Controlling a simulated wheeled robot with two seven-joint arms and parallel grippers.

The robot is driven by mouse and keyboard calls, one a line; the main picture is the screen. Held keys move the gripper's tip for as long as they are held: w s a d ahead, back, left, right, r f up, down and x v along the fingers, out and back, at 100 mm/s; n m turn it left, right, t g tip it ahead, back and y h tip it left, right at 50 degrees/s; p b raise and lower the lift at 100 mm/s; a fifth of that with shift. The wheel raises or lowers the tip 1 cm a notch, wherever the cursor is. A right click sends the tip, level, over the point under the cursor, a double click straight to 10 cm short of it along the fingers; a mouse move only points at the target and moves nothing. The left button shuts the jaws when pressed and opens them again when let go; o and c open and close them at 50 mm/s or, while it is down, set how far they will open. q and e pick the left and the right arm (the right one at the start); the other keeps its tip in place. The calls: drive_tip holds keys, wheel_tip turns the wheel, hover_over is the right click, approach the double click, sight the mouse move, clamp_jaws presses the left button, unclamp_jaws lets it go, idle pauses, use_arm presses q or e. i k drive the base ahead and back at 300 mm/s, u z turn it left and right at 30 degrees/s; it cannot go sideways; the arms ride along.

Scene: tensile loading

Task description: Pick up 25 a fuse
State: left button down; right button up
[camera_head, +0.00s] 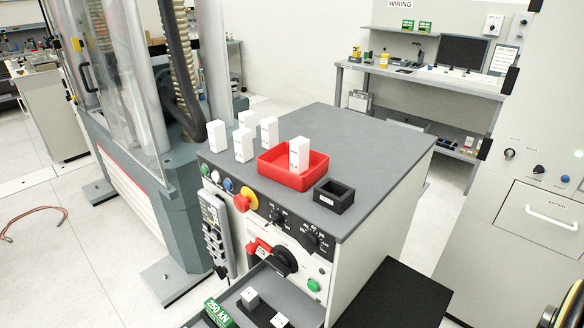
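Several white upright blocks that look like fuses stand on the grey top of a cabinet (365,140) in the head view. One white block (217,141) is at the left edge, one (246,119) is behind it, one (243,145) is in front, and one (269,132) is nearer the tray. Another white block (299,154) stands upright inside a red tray (285,178). The print on the blocks is too small to read, so I cannot tell which is 25 A. Neither of my grippers is in view.
A small black open box (334,196) sits at the cabinet's front edge, right of the tray. Knobs and a yellow-red switch (247,198) stick out of the front. Below, an open drawer holds a green 250 KN block (218,313). The cabinet top's back right is clear.

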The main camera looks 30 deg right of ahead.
sight(269, 126)
drive_tip(key=z, duration=0.45)
drive_tip(key=k, duration=1.1)
drive_tip(key=u, duration=0.6)
drive_tip(key=i, duration=1)
drive_tip(key=z, duration=0.6)
drive_tip(key=i, duration=0.55)
drive_tip(key=z, duration=0.5)
